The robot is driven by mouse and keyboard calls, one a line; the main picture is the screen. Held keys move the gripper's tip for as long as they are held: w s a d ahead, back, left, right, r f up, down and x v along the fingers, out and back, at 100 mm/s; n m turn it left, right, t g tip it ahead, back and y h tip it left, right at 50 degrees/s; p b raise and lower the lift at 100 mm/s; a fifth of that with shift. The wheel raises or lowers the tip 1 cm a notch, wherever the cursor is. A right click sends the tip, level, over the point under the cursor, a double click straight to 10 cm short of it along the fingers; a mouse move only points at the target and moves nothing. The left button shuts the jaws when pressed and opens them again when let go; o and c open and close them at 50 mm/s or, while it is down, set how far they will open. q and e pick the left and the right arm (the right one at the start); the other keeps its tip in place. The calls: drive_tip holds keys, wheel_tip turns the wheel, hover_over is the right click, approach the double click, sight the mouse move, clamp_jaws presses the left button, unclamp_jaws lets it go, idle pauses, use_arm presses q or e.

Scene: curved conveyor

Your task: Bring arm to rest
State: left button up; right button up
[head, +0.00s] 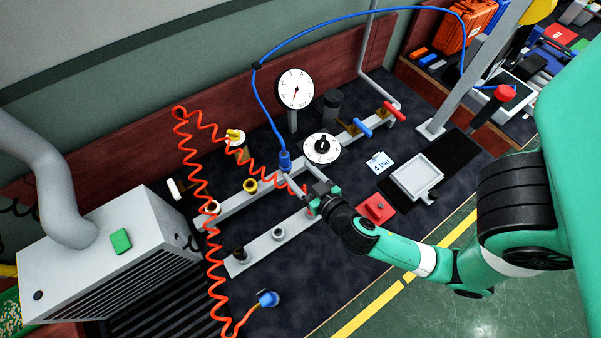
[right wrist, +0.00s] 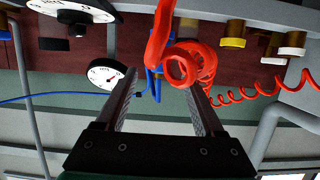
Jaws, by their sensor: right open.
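My right arm, green with black joints, reaches in from the right in the head view. Its right gripper (head: 297,171) is open over the bench, just right of the blue connector (head: 285,161) on the blue hose. In the right wrist view the open fingers of the gripper (right wrist: 162,84) stand well apart. A red-orange coiled hose (right wrist: 184,66) shows between and beyond the fingertips there; I cannot tell whether it touches them. The coil (head: 196,165) also hangs across the left of the bench in the head view. My left gripper is not in view.
A white-faced gauge (head: 295,88), a dial (head: 322,148) and blue and red handled valves (head: 362,127) stand behind the gripper. A red block (head: 376,208), a 4 bar card (head: 380,163) and a grey tray (head: 440,180) lie to its right. A grey vented box (head: 112,222) stands at left.

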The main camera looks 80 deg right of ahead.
idle(0.4)
drive_tip(key=w+a+r+m+t, duration=0.1)
drive_tip(key=w+a+r+t, duration=0.15)
drive_tip(key=w+r, duration=0.6)
drive_tip(key=w+a+r+m+t, duration=0.1)
drive_tip(key=w+r+t, duration=0.2)
drive_tip(key=r, duration=1)
drive_tip(key=w+a+r+m+t, duration=0.1)
drive_tip(key=w+a+r+t, duration=0.3)
drive_tip(key=r, duration=0.7)
drive_tip(key=s+a+r+n+t+y, duration=0.2)
drive_tip(key=a+r+n+y, duration=0.15)
drive_tip(key=r, duration=0.45)
drive_tip(key=s+a+r+n+t+y, duration=0.1)
drive_tip(key=a+r+n+t+y, duration=0.2)
drive_tip(key=r+n+y, duration=0.35)
drive_tip(key=s+a+r+n+t+y, duration=0.2)
drive_tip(key=a+r, duration=0.1)
drive_tip(key=r, duration=0.6)
wheel_tip(320, 180, up, 34)
drive_tip(key=h+p, duration=0.1)
drive_tip(key=p, duration=3.3)
drive_tip(key=shift+w+r, duration=0.2)
